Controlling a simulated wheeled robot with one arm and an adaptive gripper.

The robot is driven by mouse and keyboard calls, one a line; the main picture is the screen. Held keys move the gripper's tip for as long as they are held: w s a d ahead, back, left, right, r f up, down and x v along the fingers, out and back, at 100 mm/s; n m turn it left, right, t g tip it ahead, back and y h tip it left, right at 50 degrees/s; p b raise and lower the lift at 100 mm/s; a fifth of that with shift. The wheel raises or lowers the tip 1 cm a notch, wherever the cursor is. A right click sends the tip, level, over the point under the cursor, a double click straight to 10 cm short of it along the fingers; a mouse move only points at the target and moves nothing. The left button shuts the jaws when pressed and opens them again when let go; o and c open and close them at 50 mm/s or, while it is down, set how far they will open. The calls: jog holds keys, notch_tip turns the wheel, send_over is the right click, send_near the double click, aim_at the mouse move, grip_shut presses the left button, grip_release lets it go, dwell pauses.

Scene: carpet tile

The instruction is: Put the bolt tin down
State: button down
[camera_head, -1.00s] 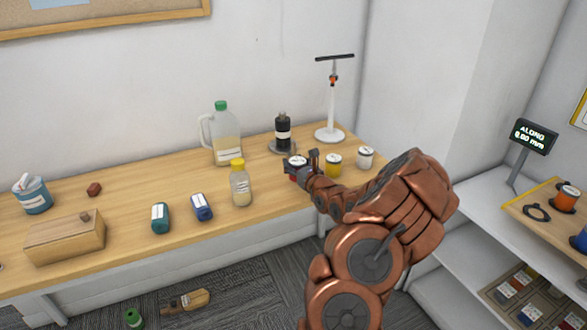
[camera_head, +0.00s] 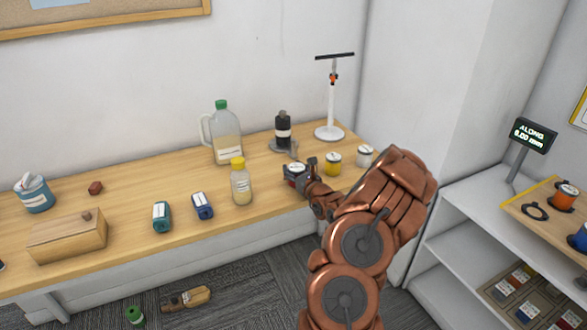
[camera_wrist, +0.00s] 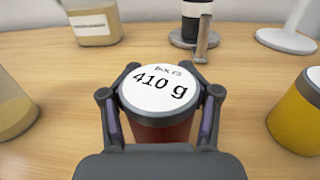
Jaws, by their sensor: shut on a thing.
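The bolt tin (camera_wrist: 160,90) is a red tin with a grey rim and a white lid label reading "BOLTS 410 g" in the wrist view. My gripper (camera_wrist: 160,112) is shut on it, one finger on each side. In the head view the tin (camera_head: 295,169) is upright at the wooden bench (camera_head: 130,236), near its right end, with my gripper (camera_head: 298,178) around it. Its underside is hidden, so I cannot tell whether it touches the bench top.
A yellow tin (camera_head: 333,163) and a white-lidded tin (camera_head: 365,154) stand to the right. A yellow-capped bottle (camera_head: 240,184) stands to the left. Behind are a dark bottle (camera_head: 283,130) on a grey base, a jug (camera_head: 222,136) and a white stand (camera_head: 329,131).

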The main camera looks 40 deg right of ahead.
jog(key=shift+c, duration=1.2)
grip_release()
jog(key=shift+f, duration=0.1)
jog(key=b+v, duration=0.1)
jog(key=v, duration=1.1)
jog(key=shift+b, duration=0.4)
